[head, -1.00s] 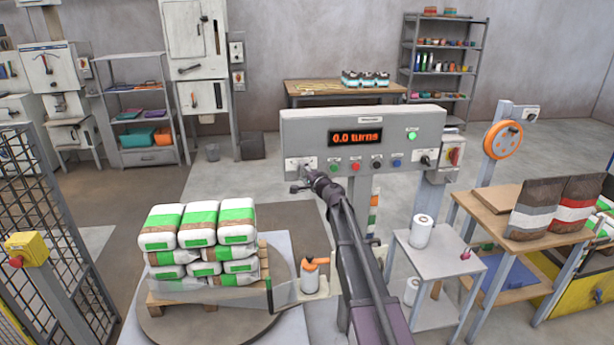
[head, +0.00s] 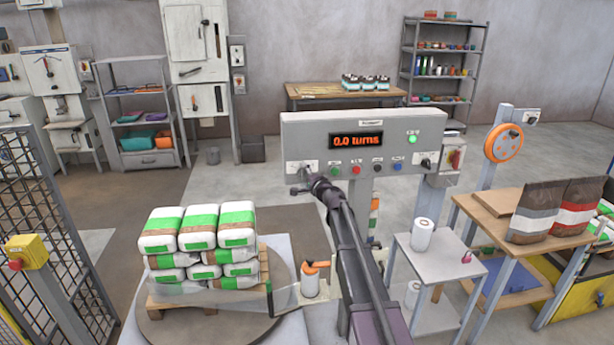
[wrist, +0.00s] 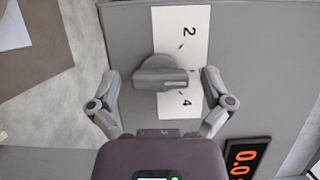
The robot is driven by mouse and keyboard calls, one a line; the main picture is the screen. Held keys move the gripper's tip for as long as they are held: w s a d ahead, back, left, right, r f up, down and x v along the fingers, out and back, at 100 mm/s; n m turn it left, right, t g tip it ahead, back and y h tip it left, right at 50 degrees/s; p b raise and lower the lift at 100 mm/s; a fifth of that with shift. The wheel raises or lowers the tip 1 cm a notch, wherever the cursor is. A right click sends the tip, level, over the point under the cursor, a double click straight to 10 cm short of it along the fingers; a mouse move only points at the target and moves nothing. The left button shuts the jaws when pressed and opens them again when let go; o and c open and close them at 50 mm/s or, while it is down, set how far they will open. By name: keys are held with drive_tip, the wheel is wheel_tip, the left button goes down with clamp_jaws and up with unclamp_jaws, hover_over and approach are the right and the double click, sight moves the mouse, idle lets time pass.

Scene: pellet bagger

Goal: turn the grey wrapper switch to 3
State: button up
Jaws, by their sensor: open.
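The grey wrapper switch (wrist: 160,73) is a round knob with a raised bar, seen close up in the wrist view. The bar lies roughly crosswise in that picture. Its white label plate (wrist: 182,22) shows a 2 above the knob and a 4 below it; I see no 3, and which mark the knob points at is unclear. My gripper (wrist: 160,80) is open, one finger on each side of the knob, with gaps visible on both sides. In the head view, my gripper (head: 307,187) is at the panel's lower left, partly covering the switch.
The grey control panel (head: 300,130) carries a display (head: 356,141) reading 0.0 turns, several buttons and another dark switch (head: 426,161) at right. A pallet of stacked bags (head: 200,243) stands on the turntable (head: 170,325) at left. A small table (head: 445,262) stands at right.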

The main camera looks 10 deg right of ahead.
drive_tip(key=v, duration=1.2)
idle(0.5)
drive_tip(key=s+a+f+n+g, duration=0.5)
drive_tip(key=s, duration=0.3)
drive_tip(key=s+a+f+n+g, duration=0.4)
drive_tip(key=s+a+f+n, duration=0.1)
drive_tip(key=s+f, duration=0.15)
drive_tip(key=s+d+f+n+g+h, duration=0.1)
drive_tip(key=s+d+f+g+h, duration=0.2)
drive_tip(key=s, duration=0.7)
drive_tip(key=s+d+f+n+g+h+p, duration=0.1)
drive_tip(key=s+d+f+n+g+h, duration=0.1)
drive_tip(key=s, duration=0.7)
drive_tip(key=d+f+g+h, duration=0.1)
drive_tip(key=g+h, duration=0.1)
drive_tip(key=shift+s+d+g, duration=0.3)
drive_tip(key=shift+s+d, duration=0.05)
